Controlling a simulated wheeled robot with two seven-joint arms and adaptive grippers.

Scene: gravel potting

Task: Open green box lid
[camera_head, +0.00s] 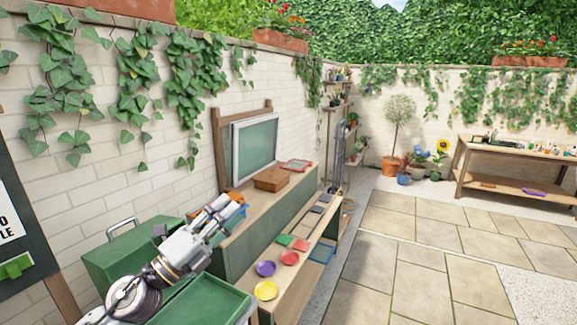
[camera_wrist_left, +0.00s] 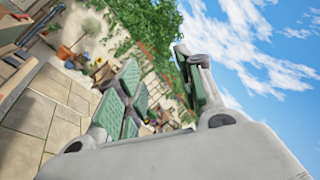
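A green box (camera_head: 125,252) stands at the lower left in the head view, against the wall. Its flat green top looks shut, and a metal handle (camera_head: 122,224) shows at its back edge. My left arm passes in front of its right side and hides part of it. My left gripper (camera_head: 226,208) is up and to the right of the box, apart from it, pointing away toward the bench. In the left wrist view its green-padded fingers (camera_wrist_left: 155,88) are spread with nothing between them. My right gripper is not in view.
A green tray (camera_head: 205,303) lies below my left arm. A low wooden bench (camera_head: 300,262) with purple, red and yellow dishes runs to the right. A board with a pale frame (camera_head: 256,146) and a wicker box (camera_head: 271,179) stand behind. The paved floor (camera_head: 440,250) at right is clear.

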